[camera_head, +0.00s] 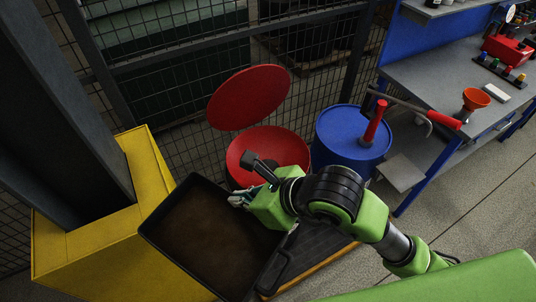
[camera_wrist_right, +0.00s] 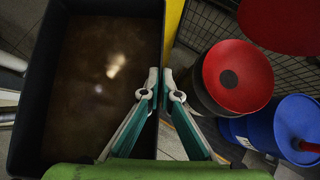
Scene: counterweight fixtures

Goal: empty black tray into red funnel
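The black tray (camera_head: 172,212) holds brown liquid and fills the lower middle of the head view. In the right wrist view the tray (camera_wrist_right: 80,12) is on the left. My right gripper (camera_head: 240,199) has its fingertips (camera_wrist_right: 160,85) on either side of the tray's wall, pinching the rim nearest the funnel. The wide red funnel (camera_head: 262,143) sits on a dark drum behind the gripper, with its red lid (camera_head: 250,95) raised. In the right wrist view the funnel (camera_wrist_right: 225,85) is right of the tray, apart from it, with a dark central hole. My left gripper is not visible.
A blue drum (camera_head: 340,128) with a red-handled pump (camera_head: 376,125) stands right of the funnel. A yellow structure (camera_head: 75,245) is close by the tray's left side. Wire fencing (camera_head: 185,70) runs behind. A workbench (camera_head: 435,78) with a small orange funnel (camera_head: 476,98) is at the right.

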